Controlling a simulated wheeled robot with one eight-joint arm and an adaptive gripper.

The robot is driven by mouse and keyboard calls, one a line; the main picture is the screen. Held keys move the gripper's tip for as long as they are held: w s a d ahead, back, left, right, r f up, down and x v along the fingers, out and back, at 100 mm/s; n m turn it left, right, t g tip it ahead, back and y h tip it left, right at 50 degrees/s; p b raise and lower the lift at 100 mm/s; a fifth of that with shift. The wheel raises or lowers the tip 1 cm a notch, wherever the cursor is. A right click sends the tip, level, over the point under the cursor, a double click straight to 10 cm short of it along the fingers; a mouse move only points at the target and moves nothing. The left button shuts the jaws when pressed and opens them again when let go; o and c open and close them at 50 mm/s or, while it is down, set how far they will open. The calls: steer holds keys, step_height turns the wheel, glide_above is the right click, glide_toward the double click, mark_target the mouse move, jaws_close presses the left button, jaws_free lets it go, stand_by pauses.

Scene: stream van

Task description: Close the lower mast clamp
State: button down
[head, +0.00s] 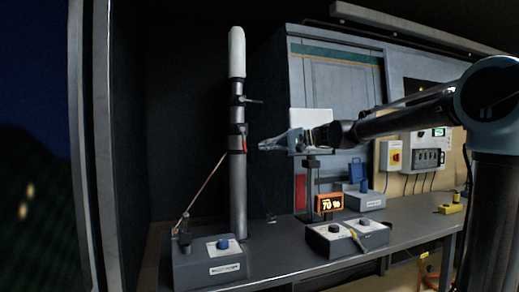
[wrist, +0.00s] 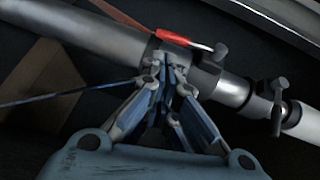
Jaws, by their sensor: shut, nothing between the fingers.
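The mast (head: 238,190) is a grey upright pole with a white top. It crosses the wrist view diagonally (wrist: 90,32). The lower mast clamp (head: 237,129) is a dark collar around it with a red lever (head: 245,144). In the wrist view the red lever (wrist: 183,40) lies at the mast's upper side, beside the collar. I cannot tell whether the clamp is fully closed. My gripper (head: 262,147) is shut and empty, just right of the lower clamp. In the wrist view its fingertips (wrist: 163,65) overlap the collar; contact is unclear.
An upper clamp (head: 240,99) with a dark lever sits higher on the mast. A grey box with a blue knob (head: 222,245) stands at the mast's foot. An orange display (head: 329,203) and control boxes (head: 347,235) stand on the bench to the right. A thin cable (head: 205,187) slants left of the mast.

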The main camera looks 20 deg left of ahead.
steer(key=shift+f+v, duration=0.1)
steer(key=shift+v, duration=1.35)
steer(key=shift+f+v, duration=0.15)
steer(key=shift+v, duration=1.35)
steer(key=s+d+f+m+t+h, duration=0.1)
steer(key=s+d+f+h, duration=0.4)
steer(key=d+f, duration=1)
steer(key=s+d+f+m+t+h, duration=0.1)
steer(key=s+d+f+h, duration=0.4)
steer(key=s+d+f, duration=0.5)
steer(key=s+d+f+t+h, duration=0.2)
steer(key=s+d+f+h, duration=0.3)
steer(key=d+f, duration=1.4)
steer(key=s+d, duration=0.2)
steer(key=d, duration=0.2)
steer(key=shift+s+f+m+h, duration=0.2)
steer(key=shift+f+m+h, duration=0.15)
steer(key=shift+m+h, duration=0.05)
